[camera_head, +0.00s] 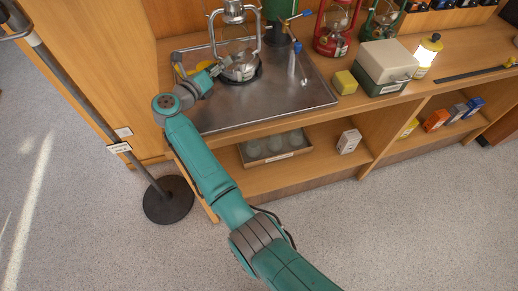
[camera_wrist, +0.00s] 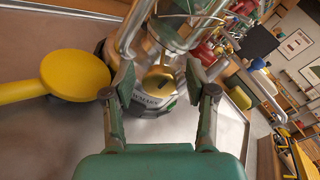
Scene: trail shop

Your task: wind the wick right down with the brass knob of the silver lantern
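The silver lantern (camera_head: 241,68) stands upright on the metal tray (camera_head: 300,96) in the head view, with its wire guard around it. In the wrist view its base (camera_wrist: 148,103) carries a printed label, and the brass knob (camera_wrist: 157,79) shows as a small round disc. My gripper (camera_head: 219,69) is at the lantern's left side. In the wrist view my gripper (camera_wrist: 158,74) is open, one finger on each side of the knob, with visible gaps. Whether the fingertips reach as deep as the knob is hard to tell. The wick is not visible.
A yellow round-headed tool (camera_wrist: 75,75) lies close beside my left finger. A green container (camera_head: 277,20), a red lantern (camera_head: 334,28) and a yellow block (camera_head: 344,82) stand around the lantern. A post (camera_head: 90,105) stands left of the bench. The tray's front right is mostly clear.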

